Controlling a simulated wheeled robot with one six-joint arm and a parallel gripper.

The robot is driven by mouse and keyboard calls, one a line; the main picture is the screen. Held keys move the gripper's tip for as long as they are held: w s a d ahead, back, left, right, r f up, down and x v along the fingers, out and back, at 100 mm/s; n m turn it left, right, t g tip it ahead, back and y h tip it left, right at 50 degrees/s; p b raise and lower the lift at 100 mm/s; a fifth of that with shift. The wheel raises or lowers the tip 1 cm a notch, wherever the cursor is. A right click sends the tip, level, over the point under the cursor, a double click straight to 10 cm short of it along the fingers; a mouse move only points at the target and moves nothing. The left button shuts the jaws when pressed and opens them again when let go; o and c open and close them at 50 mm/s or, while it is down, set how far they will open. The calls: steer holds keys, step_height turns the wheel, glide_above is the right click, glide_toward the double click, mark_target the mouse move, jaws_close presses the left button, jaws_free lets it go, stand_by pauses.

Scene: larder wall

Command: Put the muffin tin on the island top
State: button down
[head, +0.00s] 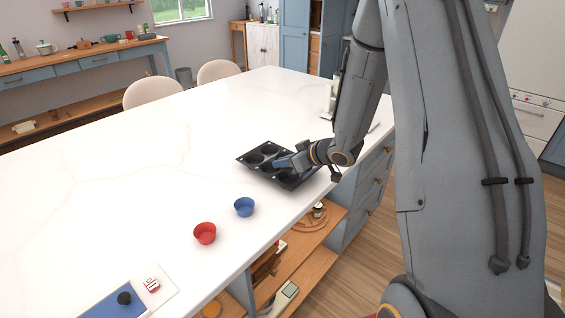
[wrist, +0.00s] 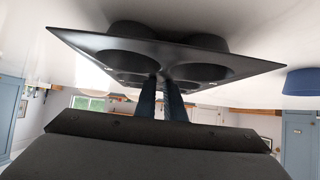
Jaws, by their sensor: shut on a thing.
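The dark muffin tin (head: 262,157) is over the white island top (head: 185,125), near its right front edge, in the head view. My gripper (head: 284,162) is shut on the tin's near side. In the wrist view the tin (wrist: 190,57) fills the upper middle, and my gripper's fingers (wrist: 160,98) meet its edge. The wrist picture appears upside down. I cannot tell for sure whether the tin rests flat on the top or is held just above it.
A blue cup (head: 244,207) and a red cup (head: 205,233) stand on the island in front of the tin. A blue-and-white board (head: 125,300) lies at the near left. Open shelves (head: 300,255) sit below the edge. The island's left and far areas are clear.

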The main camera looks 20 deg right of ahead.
steer(key=shift+f, duration=0.15)
steer(key=c, duration=1.8)
jaws_free()
steer(key=shift+c, duration=0.2)
